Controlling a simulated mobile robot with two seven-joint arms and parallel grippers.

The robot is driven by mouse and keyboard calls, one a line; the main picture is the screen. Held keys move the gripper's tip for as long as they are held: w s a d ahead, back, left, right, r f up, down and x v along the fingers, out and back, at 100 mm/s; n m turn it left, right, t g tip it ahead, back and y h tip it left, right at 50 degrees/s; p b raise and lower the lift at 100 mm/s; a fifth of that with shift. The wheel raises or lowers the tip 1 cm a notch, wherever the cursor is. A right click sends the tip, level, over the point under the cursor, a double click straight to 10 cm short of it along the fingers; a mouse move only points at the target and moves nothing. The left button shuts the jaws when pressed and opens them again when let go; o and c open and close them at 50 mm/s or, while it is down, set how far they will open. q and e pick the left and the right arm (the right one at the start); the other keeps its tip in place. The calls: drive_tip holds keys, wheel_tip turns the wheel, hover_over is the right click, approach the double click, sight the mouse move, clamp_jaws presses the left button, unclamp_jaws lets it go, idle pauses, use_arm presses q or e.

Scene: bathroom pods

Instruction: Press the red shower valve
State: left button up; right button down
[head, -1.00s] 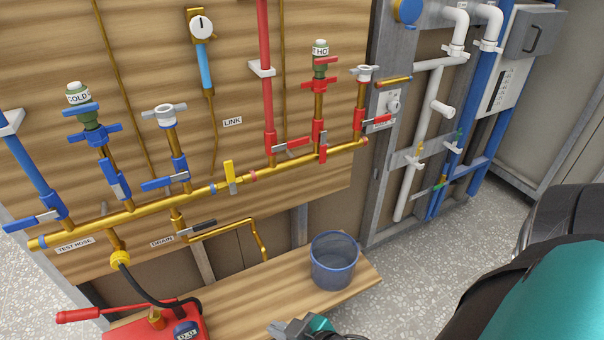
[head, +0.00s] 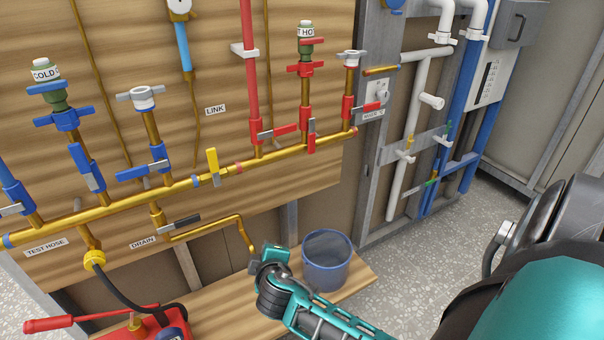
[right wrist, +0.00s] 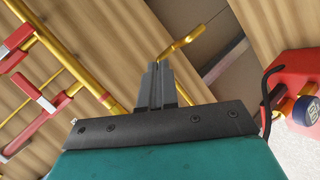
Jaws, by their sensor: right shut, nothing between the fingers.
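Several red valve handles sit on the hot side of the brass manifold: a red lever (head: 277,131) lying sideways, an upright red lever (head: 312,138), a red lever at the right end (head: 368,109) and a red wing handle (head: 306,69) below the "HOT" cap. I cannot tell which is the shower valve. My right gripper (head: 268,258) is below the manifold, in front of the lower wall and apart from the red valves. In the right wrist view my gripper's fingers (right wrist: 157,78) are together and empty; red valve parts (right wrist: 58,102) show at the left. My left gripper is not in view.
A blue translucent bucket (head: 326,264) stands on the wooden shelf (head: 215,305), right beside my gripper. A brass drain pipe (head: 205,230) is left of the gripper. A red test pump (head: 150,325) with a black hose sits at lower left.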

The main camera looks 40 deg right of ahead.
use_arm(q)
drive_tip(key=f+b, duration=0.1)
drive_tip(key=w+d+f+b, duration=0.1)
drive_tip(key=b, duration=0.1)
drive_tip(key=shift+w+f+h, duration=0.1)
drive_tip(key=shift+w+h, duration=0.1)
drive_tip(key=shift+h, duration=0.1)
use_arm(e)
drive_tip(key=w+d+r+m+h, duration=0.1)
drive_tip(key=w+d+r+h, duration=0.5)
drive_tip(key=r, duration=0.5)
drive_tip(key=d+h, duration=0.2)
drive_tip(key=h, duration=0.1)
drive_tip(key=shift+w+d+g, duration=0.25)
drive_tip(key=shift+w+g, duration=0.1)
drive_tip(key=shift+g, duration=0.05)
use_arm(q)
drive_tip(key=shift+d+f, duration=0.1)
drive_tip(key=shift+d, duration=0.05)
